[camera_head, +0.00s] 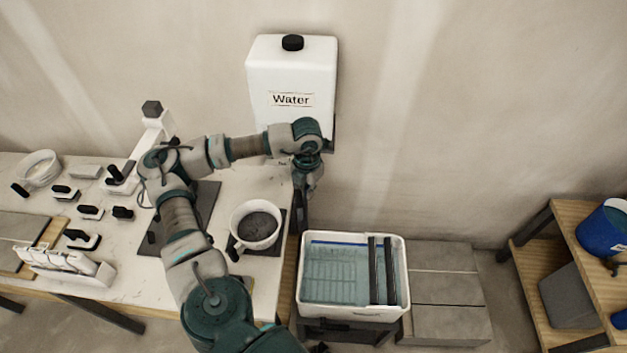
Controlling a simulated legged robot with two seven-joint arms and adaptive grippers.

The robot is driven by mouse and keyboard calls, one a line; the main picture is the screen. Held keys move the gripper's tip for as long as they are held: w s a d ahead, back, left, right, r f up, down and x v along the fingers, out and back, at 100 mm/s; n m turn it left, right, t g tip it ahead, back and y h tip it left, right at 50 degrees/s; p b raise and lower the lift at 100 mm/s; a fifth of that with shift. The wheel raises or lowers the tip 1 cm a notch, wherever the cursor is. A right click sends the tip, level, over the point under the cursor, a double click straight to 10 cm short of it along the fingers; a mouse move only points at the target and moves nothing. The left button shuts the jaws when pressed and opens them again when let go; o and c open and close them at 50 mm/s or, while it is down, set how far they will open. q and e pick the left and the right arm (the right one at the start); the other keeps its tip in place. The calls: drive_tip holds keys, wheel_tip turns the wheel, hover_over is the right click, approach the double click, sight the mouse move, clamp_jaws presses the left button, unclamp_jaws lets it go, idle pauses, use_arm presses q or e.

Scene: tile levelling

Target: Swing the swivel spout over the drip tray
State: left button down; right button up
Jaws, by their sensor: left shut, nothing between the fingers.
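The white water tank (291,75), with a black cap and the label "Water", stands against the wall at the table's back right corner. My left arm reaches across the table, and its wrist covers the tank's lower right part. My left gripper (311,185) points down just below the tank, by the table's right edge, and is shut and empty. I cannot make out the swivel spout; the wrist and gripper may hide it. I cannot tell for sure which thing is the drip tray. My right gripper is not in view.
A white mixing bucket (256,224) stands on the table near its right edge. A white wash tub (352,315) with dark rollers stands lower, right of the table. Several black-handled tools lie at left. Grey tiles (447,290) lie beside the tub; a wooden shelf (540,225) stands far right.

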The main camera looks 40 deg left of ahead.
use_arm(q)
drive_tip(key=shift+s, duration=0.1)
drive_tip(key=shift+s+a+b, duration=0.2)
drive_tip(key=shift+s+a, duration=0.45)
drive_tip(key=shift+s, duration=0.25)
drive_tip(key=shift+s+a+b, duration=0.2)
drive_tip(key=shift+s+a, duration=0.4)
drive_tip(key=shift+s, duration=0.25)
drive_tip(key=shift+s+a+b, duration=0.55)
drive_tip(key=shift+s+a, duration=0.8)
drive_tip(key=shift+a, duration=0.3)
drive_tip(key=a, duration=0.1)
drive_tip(key=s+a, duration=0.1)
drive_tip(key=a+b, duration=0.1)
drive_tip(key=a, duration=0.1)
drive_tip(key=shift+s, duration=0.35)
